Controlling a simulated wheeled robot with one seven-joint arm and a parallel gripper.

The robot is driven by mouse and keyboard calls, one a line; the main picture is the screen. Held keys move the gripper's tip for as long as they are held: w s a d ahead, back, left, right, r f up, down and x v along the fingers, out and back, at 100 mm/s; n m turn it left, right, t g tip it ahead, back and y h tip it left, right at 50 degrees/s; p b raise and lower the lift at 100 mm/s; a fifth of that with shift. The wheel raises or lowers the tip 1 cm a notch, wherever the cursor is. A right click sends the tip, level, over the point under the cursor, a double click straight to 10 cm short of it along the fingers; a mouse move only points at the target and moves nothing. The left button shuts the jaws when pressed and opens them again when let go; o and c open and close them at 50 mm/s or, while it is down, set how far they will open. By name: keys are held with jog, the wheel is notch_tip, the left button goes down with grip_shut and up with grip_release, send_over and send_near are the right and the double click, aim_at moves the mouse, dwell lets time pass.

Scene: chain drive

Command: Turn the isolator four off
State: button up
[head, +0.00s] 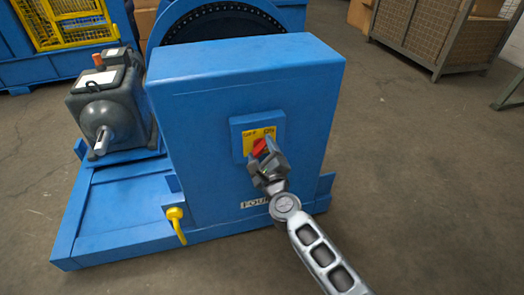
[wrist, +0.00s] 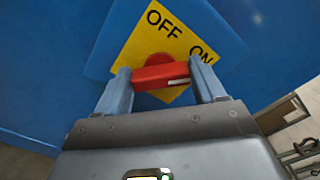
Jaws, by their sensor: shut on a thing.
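The isolator is a red rotary handle (head: 259,147) on a yellow plate (head: 249,140) marked OFF at left and ON at right. The plate is on the front of a blue housing (head: 215,120). In the wrist view the red handle (wrist: 158,76) lies between the fingertips of my gripper (wrist: 161,84), which is shut on it. A white mark on the handle's right end lies by the word ON. My gripper (head: 267,165) hides part of the handle in the head view.
A yellow fitting (head: 176,214) sticks out at the housing's lower left. A grey motor-like unit (head: 105,110) with a shaft stands on the blue base (head: 120,240) at left. A mesh crate (head: 425,35) stands at the back right. The floor at right is clear.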

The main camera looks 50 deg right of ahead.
jog(key=n+p, duration=0.2)
jog(key=n, duration=0.2)
jog(key=shift+w+a+n+p, duration=0.1)
jog(key=shift+n+p, duration=0.2)
jog(key=shift+n, duration=0.1)
jog(key=n+p, duration=0.2)
jog(key=n, duration=0.2)
jog(key=n+p, duration=0.3)
jog(key=n, duration=0.1)
jog(key=shift+f+n, duration=0.15)
jog(key=shift+n, duration=0.25)
jog(key=shift+f+n+p, duration=0.2)
jog(key=shift+n+p, duration=0.7)
jog(key=shift+n, duration=1)
jog(key=o, duration=1)
jog(key=shift+o, duration=0.2)
jog(key=p+v, duration=0.1)
jog(key=v, duration=0.7)
